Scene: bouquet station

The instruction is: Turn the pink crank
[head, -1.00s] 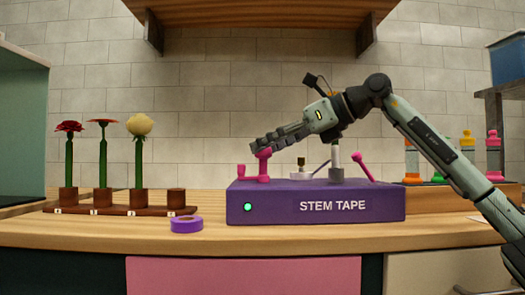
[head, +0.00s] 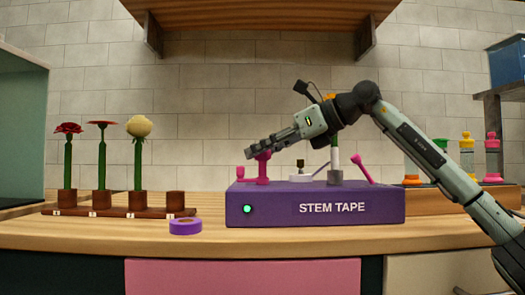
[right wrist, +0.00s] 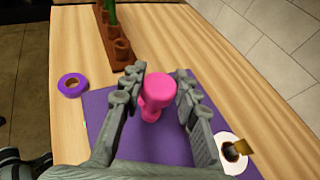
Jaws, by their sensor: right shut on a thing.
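The pink crank (head: 263,174) stands at the left end of the purple stem tape machine (head: 380,207). My right gripper (head: 254,151) reaches in from the right and is shut on the upper part of the crank. In the right wrist view the pink crank (right wrist: 160,92) shows between the two fingers (right wrist: 160,100), above the purple top. The fingers partly hide the crank's top in the head view. My left gripper is in neither view.
A purple tape roll (head: 185,226) lies left of the machine. Behind it, a brown rack (head: 120,212) holds several flowers.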

